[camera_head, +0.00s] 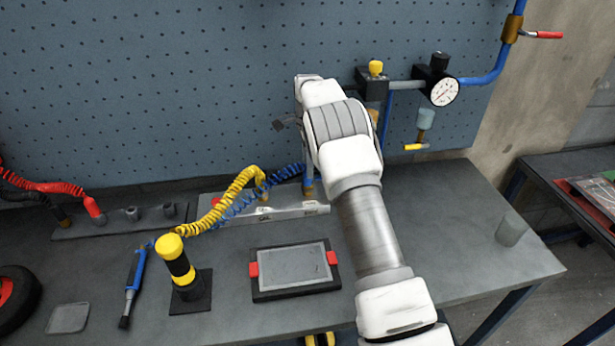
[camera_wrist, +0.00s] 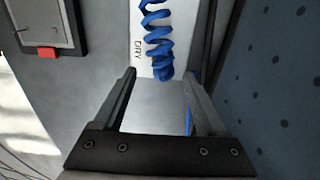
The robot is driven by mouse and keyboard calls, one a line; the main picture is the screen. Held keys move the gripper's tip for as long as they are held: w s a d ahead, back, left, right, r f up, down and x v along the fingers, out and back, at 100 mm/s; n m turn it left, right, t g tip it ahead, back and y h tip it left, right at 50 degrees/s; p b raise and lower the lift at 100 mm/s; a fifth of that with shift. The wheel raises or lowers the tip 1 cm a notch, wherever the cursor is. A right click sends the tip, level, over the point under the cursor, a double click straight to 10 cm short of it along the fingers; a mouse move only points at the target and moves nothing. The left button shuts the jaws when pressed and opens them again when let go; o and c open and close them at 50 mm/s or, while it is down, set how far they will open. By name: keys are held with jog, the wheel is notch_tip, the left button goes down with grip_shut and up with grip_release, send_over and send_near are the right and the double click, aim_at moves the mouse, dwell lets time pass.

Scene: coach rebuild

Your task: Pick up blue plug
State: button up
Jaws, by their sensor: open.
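A coiled blue hose (camera_head: 283,176) runs beside a yellow coil to a small upright fitting (camera_head: 308,188) at the back of the table. In the wrist view the blue coil (camera_wrist: 157,38) ends in a blue part (camera_wrist: 163,74) that appears between my fingertips, over a pale plate marked "DRY". I cannot clearly tell the blue plug from the hose end. A thin blue strip (camera_wrist: 188,121) shows by the right finger. My gripper (camera_wrist: 160,75) is open and nothing is gripped. In the head view it is a small dark shape (camera_head: 284,123), partly hidden by my arm.
A yellow coiled hose (camera_head: 238,190) lies left of the blue one. A framed tablet (camera_head: 292,270) and a black-and-yellow post (camera_head: 177,262) stand in front. The pegboard (camera_head: 180,90) rises close behind. A gauge (camera_head: 444,92) and pipes are at right. The right tabletop is mostly clear, with a cup (camera_head: 511,230).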

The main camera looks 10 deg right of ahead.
jog(key=f, duration=0.4)
jog(key=shift+w+p, duration=0.25)
jog(key=shift+p, duration=0.05)
grip_shut()
